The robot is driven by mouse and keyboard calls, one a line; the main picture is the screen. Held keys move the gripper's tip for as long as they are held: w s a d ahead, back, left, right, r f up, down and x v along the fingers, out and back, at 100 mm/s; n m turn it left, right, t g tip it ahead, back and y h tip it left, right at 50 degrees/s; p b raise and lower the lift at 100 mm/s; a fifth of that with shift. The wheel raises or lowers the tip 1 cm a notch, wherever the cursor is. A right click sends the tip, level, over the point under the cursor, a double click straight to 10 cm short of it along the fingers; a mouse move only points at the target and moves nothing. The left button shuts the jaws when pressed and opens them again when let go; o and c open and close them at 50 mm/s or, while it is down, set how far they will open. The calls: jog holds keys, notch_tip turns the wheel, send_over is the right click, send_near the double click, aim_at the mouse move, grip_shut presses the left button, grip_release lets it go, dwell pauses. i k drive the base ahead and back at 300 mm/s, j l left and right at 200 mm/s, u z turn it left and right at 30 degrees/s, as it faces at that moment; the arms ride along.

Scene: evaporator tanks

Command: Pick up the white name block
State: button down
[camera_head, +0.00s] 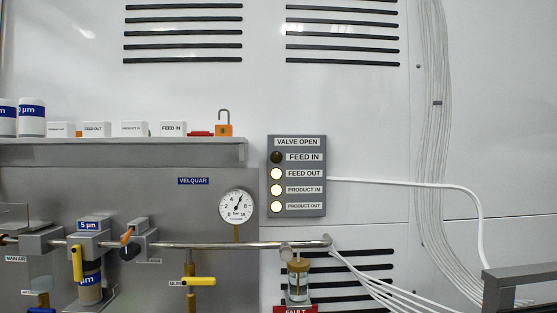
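Several white name blocks stand in a row on the grey shelf (120,152) at the left. From left to right they are a block that seems to read PRODUCT OUT (61,130), a FEED OUT block (96,130), a PRODUCT IN block (134,129) and a FEED IN block (173,129). They are upright with their labels facing me. My gripper is not in view.
White canisters (31,118) stand left of the blocks; a red item (200,134) and an orange padlock (224,130) lie right. Below are a gauge (236,206), a pipe (220,245) and yellow-handled valves (198,282). The VALVE OPEN panel (297,143) has FEED IN dark, other lamps lit.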

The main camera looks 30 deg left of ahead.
aim_at(167, 128)
jog(key=j+u, duration=0.15)
jog(key=u, duration=0.35)
jog(key=j+u, duration=0.35)
jog(key=j, duration=0.35)
jog(key=i+j+u, duration=0.1)
jog(key=j+u, duration=0.25)
jog(key=j, duration=0.4)
jog(key=i+j, duration=0.1)
jog(key=j, duration=0.9)
jog(key=l+u, duration=0.25)
jog(key=l, duration=0.45)
jog(key=l+u, duration=0.25)
jog(key=l, duration=0.5)
jog(key=l+u, duration=0.25)
jog(key=l, duration=0.45)
jog(key=k+l+u, duration=0.25)
jog(key=l, duration=0.45)
jog(key=i, duration=0.1)
